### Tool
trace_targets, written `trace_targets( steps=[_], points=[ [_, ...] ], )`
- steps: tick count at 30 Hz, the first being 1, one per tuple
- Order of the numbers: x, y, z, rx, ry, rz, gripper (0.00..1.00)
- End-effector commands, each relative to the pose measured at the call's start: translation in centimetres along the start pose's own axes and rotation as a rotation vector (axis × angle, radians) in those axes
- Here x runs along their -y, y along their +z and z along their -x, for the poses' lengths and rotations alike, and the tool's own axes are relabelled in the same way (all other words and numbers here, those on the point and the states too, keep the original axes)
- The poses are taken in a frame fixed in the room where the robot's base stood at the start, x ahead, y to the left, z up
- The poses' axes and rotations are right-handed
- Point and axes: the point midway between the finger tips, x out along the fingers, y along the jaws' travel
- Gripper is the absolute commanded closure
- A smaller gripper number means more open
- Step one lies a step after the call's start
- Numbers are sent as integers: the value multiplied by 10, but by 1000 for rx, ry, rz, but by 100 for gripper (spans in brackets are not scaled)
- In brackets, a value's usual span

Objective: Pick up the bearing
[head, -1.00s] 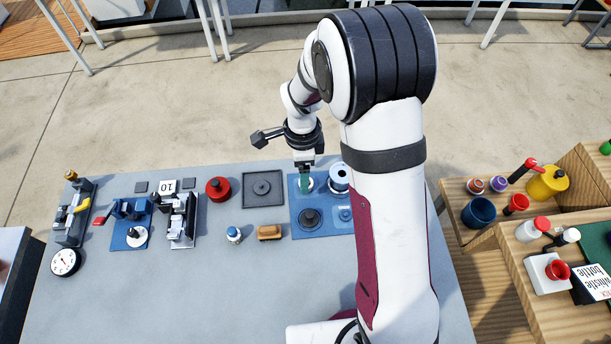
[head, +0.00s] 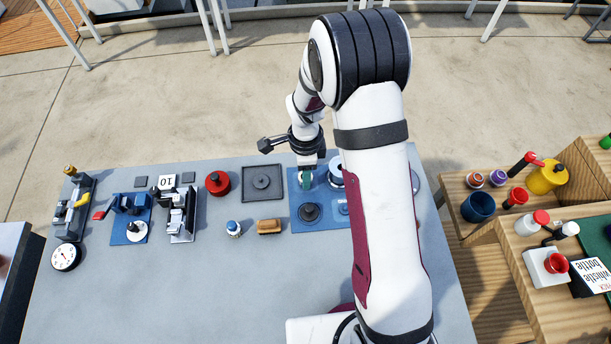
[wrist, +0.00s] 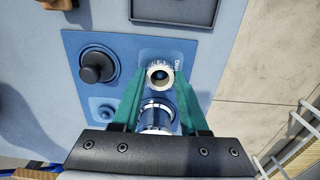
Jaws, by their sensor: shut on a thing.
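The bearing (wrist: 152,83) is a small pale metal ring with a dark centre hole, seen from above in the wrist view. It stands at a labelled spot on the blue mat (wrist: 70,45). My gripper (wrist: 161,74) has green fingers, one on each side of the bearing, shut on it. In the head view my gripper (head: 307,182) points down over the back part of the blue mat (head: 325,224). The bearing is mostly hidden there by the fingers. I cannot tell whether it is clear of the mat.
A metallic spool-like part (wrist: 155,116) stands close beside the bearing, between my fingers and the gripper body in the wrist view. A dark round knobbed part (head: 309,212) sits on the mat. A dark square tray (head: 262,182) and red round part (head: 217,183) lie left.

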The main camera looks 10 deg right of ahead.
Motion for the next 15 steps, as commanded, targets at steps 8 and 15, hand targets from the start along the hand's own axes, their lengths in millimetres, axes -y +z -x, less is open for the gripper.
trace_targets(
  steps=[8, 15],
  points=[
    [0, 0, 5, 0, -1, 0, 100],
    [1, 0, 44, -1, -5, -1, 100]
  ],
)
